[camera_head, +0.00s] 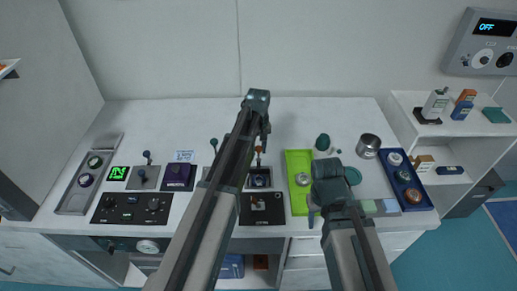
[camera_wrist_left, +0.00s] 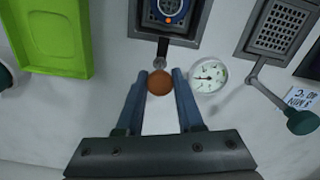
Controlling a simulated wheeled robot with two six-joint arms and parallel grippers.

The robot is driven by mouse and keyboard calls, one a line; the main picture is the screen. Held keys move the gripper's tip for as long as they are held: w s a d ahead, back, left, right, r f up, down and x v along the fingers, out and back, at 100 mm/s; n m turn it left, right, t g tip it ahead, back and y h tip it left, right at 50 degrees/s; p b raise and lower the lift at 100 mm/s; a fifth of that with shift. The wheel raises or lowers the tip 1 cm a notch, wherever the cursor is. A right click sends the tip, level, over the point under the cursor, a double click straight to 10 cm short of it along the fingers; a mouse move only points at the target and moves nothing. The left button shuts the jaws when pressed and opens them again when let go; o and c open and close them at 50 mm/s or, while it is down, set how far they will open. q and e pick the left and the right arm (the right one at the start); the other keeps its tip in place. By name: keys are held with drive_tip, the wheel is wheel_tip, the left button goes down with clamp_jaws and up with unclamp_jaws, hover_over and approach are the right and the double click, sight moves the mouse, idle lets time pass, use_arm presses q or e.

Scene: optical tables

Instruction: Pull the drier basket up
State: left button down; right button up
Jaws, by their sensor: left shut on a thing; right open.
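My left gripper (camera_wrist_left: 161,84) is shut on an orange-brown ball knob (camera_wrist_left: 160,82) at the end of a short lever. The lever joins a grey-framed dark unit, which I take to be the drier basket (camera_wrist_left: 205,20), with a blue-ringed round item inside. In the head view this unit (camera_head: 258,182) sits on the table below my left gripper (camera_head: 260,147), whose fingers are small there. My right gripper (camera_head: 312,215) is open near the green tray, partly hidden by its own arm.
A round white gauge (camera_wrist_left: 208,76) is right beside the left fingers. A grille-topped unit (camera_wrist_left: 275,28) has a green-knobbed lever (camera_wrist_left: 302,121). The lime green tray (camera_head: 297,160), a metal cup (camera_head: 368,145) and a blue tray (camera_head: 421,203) stand to the right. The back of the table is clear.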

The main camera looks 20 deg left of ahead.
use_arm(q)
wheel_tip(320, 180, up, 5)
drive_tip(key=p, duration=0.3)
drive_tip(key=shift+f, duration=0.2)
drive_tip(key=shift+w+f, duration=0.1)
drive_tip(key=shift+f, duration=0.05)
drive_tip(key=c, duration=0.5)
unclamp_jaws()
drive_tip(key=shift+c, duration=0.2)
wheel_tip(320, 180, up, 14)
drive_tip(key=p, duration=1.4)
